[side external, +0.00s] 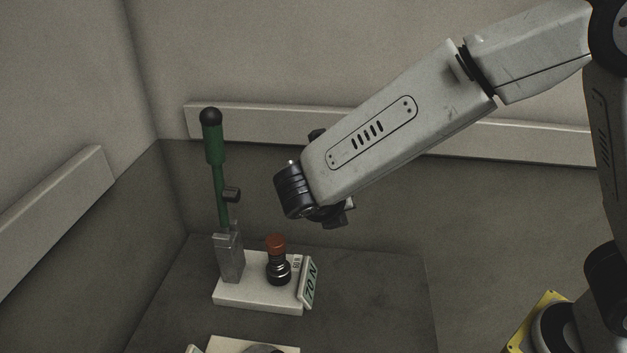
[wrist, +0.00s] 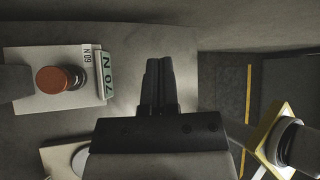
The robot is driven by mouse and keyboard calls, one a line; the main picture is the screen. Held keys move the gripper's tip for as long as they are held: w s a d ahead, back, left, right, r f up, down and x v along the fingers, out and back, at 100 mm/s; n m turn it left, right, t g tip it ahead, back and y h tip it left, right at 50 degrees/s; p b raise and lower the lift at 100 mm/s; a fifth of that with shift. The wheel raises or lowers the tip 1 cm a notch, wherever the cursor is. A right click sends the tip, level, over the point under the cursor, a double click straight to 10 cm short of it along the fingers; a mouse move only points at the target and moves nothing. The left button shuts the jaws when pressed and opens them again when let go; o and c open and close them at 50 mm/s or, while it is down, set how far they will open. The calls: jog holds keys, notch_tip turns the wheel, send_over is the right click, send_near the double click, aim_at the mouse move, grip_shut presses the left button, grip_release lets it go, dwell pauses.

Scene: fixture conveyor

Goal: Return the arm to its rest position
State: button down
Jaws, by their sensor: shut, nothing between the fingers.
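My gripper (wrist: 159,65) shows in the wrist view with its two dark fingers together and nothing between them. In the side view my wrist hangs above and to the right of a clamp fixture, clear of it; the fingers are mostly hidden there. The fixture has a white base (side external: 245,293), an upright green lever (side external: 214,145) with a black ball on top, and a red-brown capped plunger (side external: 276,246). The plunger cap also shows at the left of the wrist view (wrist: 52,79).
A 70 N label plate (side external: 309,284) stands at the base's right edge. A second white plate (side external: 232,345) is cut off at the bottom. The dark table (side external: 385,300) is bare to the right. Walls with pale rails (side external: 250,115) stand behind and at left.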

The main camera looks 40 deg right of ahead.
jog(key=s+d+f+m+y, duration=0.3)
jog(key=s+d+m+y, duration=0.1)
jog(key=m, duration=1)
jog(key=s+d+f+m+g+y, duration=0.1)
jog(key=s+d+f+m+y, duration=0.2)
jog(key=m, duration=1.2)
jog(key=s+d+y, duration=0.1)
jog(key=s+d, duration=0.2)
jog(key=d, duration=0.2)
jog(key=shift+s+f+y, duration=0.3)
jog(key=shift+s+y, duration=0.05)
jog(key=shift+y, duration=0.05)
jog(key=shift+d, duration=0.1)
